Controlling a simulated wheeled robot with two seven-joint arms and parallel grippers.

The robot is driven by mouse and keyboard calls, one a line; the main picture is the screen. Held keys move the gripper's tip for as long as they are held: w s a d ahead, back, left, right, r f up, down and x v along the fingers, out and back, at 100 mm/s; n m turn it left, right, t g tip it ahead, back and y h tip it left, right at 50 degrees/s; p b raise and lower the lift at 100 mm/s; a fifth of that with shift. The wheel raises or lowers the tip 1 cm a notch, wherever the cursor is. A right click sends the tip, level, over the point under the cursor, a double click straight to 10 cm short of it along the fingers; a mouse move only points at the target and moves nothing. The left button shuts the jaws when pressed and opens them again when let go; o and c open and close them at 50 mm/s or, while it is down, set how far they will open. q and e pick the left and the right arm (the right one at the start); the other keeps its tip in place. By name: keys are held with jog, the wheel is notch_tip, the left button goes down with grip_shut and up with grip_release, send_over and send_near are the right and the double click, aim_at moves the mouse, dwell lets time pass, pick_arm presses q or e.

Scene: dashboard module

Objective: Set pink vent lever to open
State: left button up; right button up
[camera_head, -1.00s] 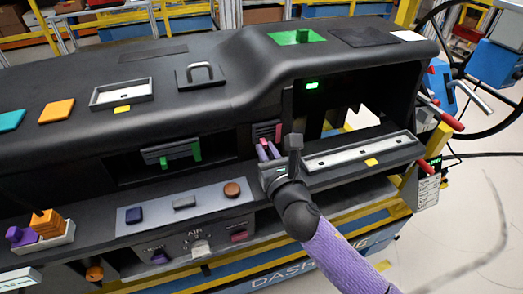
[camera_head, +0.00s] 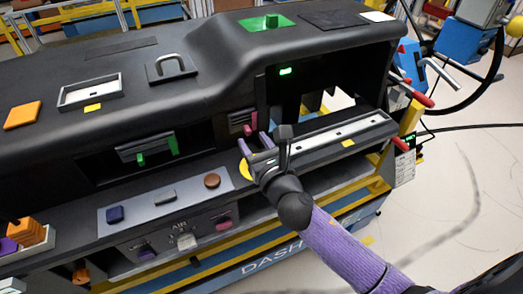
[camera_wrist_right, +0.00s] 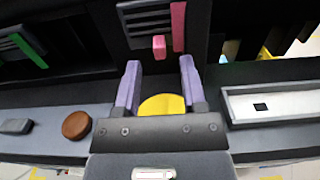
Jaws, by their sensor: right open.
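The pink vent (camera_head: 240,122) is a dark slatted panel in the dashboard front, left of the open bay. The wrist view shows its slats (camera_wrist_right: 145,22), a pink upright strip (camera_wrist_right: 178,27) on the right and a small pink lever tab (camera_wrist_right: 159,46) at its lower edge. My right gripper (camera_head: 256,143) is open and empty, with two purple fingers. In the wrist view the fingers (camera_wrist_right: 160,66) point towards the vent, the tab lying between their lines and beyond the tips, apparently untouched. My left gripper is not in view.
A yellow disc (camera_wrist_right: 162,105) lies on the ledge under my right gripper. A second vent with green parts (camera_head: 146,148) is to the left. A buttoned panel (camera_head: 160,197) and a pale slotted tray (camera_head: 335,135) flank the gripper along the ledge.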

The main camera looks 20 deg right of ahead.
jog(key=s, duration=0.8)
jog(key=shift+d, duration=0.15)
